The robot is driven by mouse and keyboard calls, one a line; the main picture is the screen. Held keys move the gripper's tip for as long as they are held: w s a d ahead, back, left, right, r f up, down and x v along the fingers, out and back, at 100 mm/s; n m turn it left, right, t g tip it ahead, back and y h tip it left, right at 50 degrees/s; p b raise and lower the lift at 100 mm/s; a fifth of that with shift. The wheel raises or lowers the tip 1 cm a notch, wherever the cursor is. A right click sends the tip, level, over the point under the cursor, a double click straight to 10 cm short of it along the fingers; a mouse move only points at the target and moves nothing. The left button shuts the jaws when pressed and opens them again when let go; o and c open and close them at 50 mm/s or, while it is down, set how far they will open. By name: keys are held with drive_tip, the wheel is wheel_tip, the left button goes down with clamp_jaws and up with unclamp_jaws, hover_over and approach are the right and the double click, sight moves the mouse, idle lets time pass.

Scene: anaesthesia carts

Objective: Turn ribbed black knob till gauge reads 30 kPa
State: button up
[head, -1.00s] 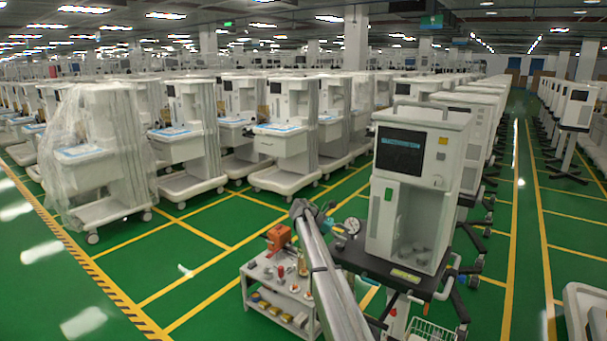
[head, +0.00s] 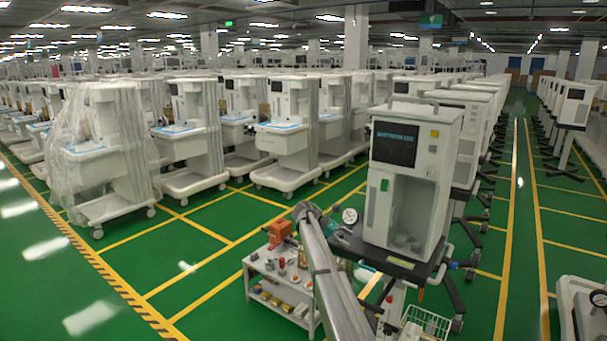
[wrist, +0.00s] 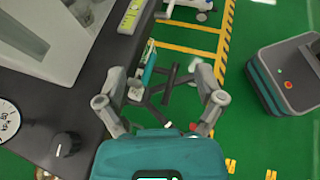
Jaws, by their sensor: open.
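A black knob (wrist: 66,145) with a pale mark on top stands on a dark surface at the lower left of the wrist view. Its ribs are too small to make out. Beside it, the round white gauge (wrist: 8,120) is cut off by the left edge; its reading is not legible. The gauge also shows in the head view (head: 349,216), near the cart's dark shelf. My gripper (wrist: 166,85) is open and empty, to the right of the knob and apart from it. In the head view my arm hides most of the gripper, and I cannot pick out the knob.
The white anaesthesia machine (head: 408,170) with a dark screen stands on the dark shelf (head: 400,262). A small white trolley (head: 262,268) with tools and an orange box (head: 280,230) stands left of my arm. Green floor is free at the left; rows of carts fill the back.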

drive_tip(key=s+f+m+t+y+b, duration=0.1)
drive_tip(key=s+f+m+y+b, duration=0.45)
drive_tip(key=s, duration=0.95)
drive_tip(key=s+d+f+m+t+y+b, duration=0.1)
drive_tip(key=s+f+m+t+y, duration=0.2)
drive_tip(key=s+f, duration=0.8)
drive_tip(key=s+f+m+y+b, duration=0.35)
drive_tip(key=s+m, duration=0.25)
drive_tip(key=s, duration=1.2)
wheel_tip(320, 180, up, 15)
drive_tip(key=p, duration=1.5)
drive_tip(key=shift+w+f, duration=0.1)
drive_tip(key=shift+w, duration=0.15)
